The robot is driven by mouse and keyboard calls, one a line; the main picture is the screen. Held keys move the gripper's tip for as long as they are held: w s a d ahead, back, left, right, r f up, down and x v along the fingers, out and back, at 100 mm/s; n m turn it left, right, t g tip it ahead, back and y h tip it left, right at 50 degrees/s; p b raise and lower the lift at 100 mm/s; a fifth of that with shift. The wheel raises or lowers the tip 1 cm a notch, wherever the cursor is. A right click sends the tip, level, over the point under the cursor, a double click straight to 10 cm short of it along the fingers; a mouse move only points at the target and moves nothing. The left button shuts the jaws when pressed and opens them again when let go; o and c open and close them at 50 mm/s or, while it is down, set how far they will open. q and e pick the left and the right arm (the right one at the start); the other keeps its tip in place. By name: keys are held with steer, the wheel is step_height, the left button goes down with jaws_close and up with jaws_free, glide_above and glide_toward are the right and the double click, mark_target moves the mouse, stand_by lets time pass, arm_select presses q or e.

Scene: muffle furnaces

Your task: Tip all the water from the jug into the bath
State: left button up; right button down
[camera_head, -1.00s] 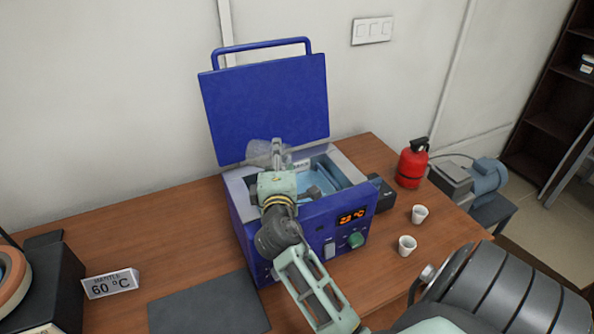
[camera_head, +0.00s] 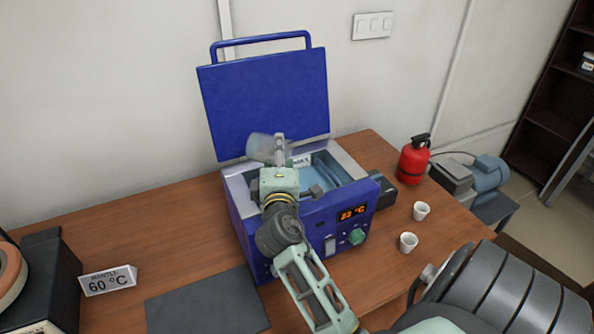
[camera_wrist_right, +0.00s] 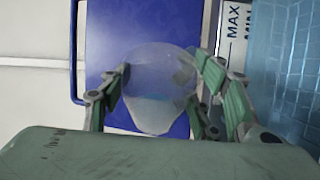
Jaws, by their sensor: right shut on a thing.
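The bath (camera_head: 240,215) is a blue box with its lid (camera_head: 265,105) raised. Bluish water (camera_head: 322,178) lies in its basin, and a MAX mark shows on its inner wall in the right wrist view (camera_wrist_right: 233,25). My right gripper (camera_wrist_right: 160,88) is shut on the clear jug (camera_wrist_right: 155,75), with a finger on each side. The jug is tilted and has some bluish water low in it. In the head view the jug (camera_head: 264,148) is above the bath's back left rim, partly hidden by my right gripper (camera_head: 279,150). My left gripper is not in view.
Two white cups (camera_head: 421,211) stand right of the bath, near a red extinguisher-like bottle (camera_head: 413,160). A grey pump (camera_head: 475,180) stands beyond. A dark mat (camera_head: 207,303), a 60 °C sign (camera_head: 108,281) and a black device (camera_head: 50,280) are at left. Bare table lies behind the sign.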

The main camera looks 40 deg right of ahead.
steer(key=shift+w+d, duration=0.1)
steer(key=shift+d, duration=0.15)
steer(key=shift+a, duration=0.15)
steer(key=n+p, duration=0.1)
steer(key=p, duration=0.2)
steer(key=shift+a+r+g, duration=0.1)
steer(key=shift+a+g, duration=0.2)
steer(key=shift+a, duration=0.1)
steer(key=n+p, duration=0.1)
steer(key=a+p, duration=0.1)
steer(key=p, duration=0.1)
steer(key=shift+a+f+n+y, duration=0.1)
steer(key=shift+f+n+y, duration=0.1)
steer(key=shift+n+y, duration=0.15)
steer(key=shift+a+f+n+g+p, duration=0.15)
steer(key=shift+a+n+g+p, duration=0.2)
steer(key=shift+p, duration=0.35)
steer(key=shift+f, duration=0.2)
